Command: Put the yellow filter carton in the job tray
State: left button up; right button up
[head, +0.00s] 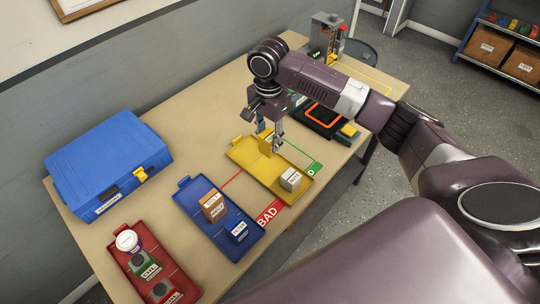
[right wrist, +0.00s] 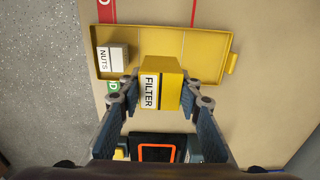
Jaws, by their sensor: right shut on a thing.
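The yellow filter carton (right wrist: 161,84), labelled FILTER, is between the fingers of my right gripper (right wrist: 158,94), which is shut on it. In the head view the carton (head: 265,142) is partly hidden by my right gripper (head: 270,139), over the back-left part of a yellow tray (head: 262,165). The tray also shows in the right wrist view (right wrist: 205,45). I cannot tell whether the carton touches the tray floor. No tray in view has a readable job label. My left gripper is not in view.
A NUTS box (head: 290,179) sits at the yellow tray's front right. A blue tray (head: 218,237) holds two boxes, and a red tray (head: 131,273) holds several items. A blue case (head: 108,160) is at left. An orange-framed dark device (head: 322,115) lies beyond the yellow tray.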

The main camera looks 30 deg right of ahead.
aim_at(269, 135)
notch_tip(269, 135, down, 5)
jog(key=shift+r, duration=0.1)
notch_tip(269, 135, down, 4)
jog(key=shift+r+p, duration=0.1)
jog(key=shift+p, duration=0.25)
jog(key=o, duration=1.2)
jog(key=shift+c, duration=0.2)
notch_tip(269, 135, up, 12)
jog(key=shift+b, duration=0.6)
